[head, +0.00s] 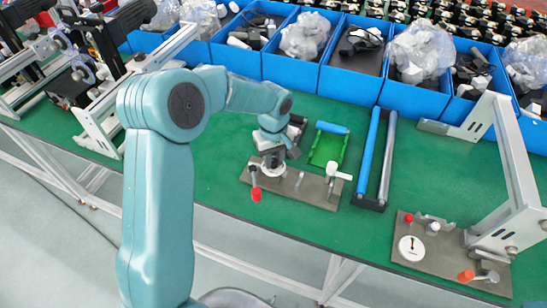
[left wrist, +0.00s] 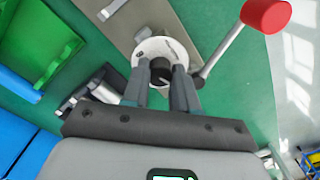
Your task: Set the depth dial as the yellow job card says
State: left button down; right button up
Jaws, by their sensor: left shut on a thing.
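My left gripper (head: 272,155) reaches down over the metal plate (head: 318,190) of the middle station. In the left wrist view its fingers (left wrist: 161,82) are shut on the dark knob (left wrist: 160,68) at the centre of a white dial disc (left wrist: 152,47). The disc's white edge (head: 268,171) shows below the gripper in the head view. The fingers hide most of the dial's face, and I cannot read its setting. I cannot make out a yellow job card in either view. My right gripper is not in view.
A red-tipped lever (head: 256,194) stands close beside the dial. A green tray (head: 327,148) and blue and grey rollers (head: 368,150) lie nearby. Blue bins (head: 290,67) line the back.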

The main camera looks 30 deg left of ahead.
pick_arm(q)
jog(key=shift+f+m+b, duration=0.1)
jog(key=shift+m+b, duration=0.35)
jog(key=shift+m, duration=0.75)
jog(key=m, duration=0.3)
jog(key=shift+m+b, duration=0.3)
jog(key=shift+b, duration=0.1)
jog(key=m, duration=0.3)
jog(key=shift+m, duration=0.3)
jog(key=m, duration=0.3)
jog(key=shift+m, duration=0.3)
jog(key=m, duration=0.5)
jog(key=shift+m, duration=0.3)
jog(key=m, duration=0.4)
jog(key=shift+m, duration=0.3)
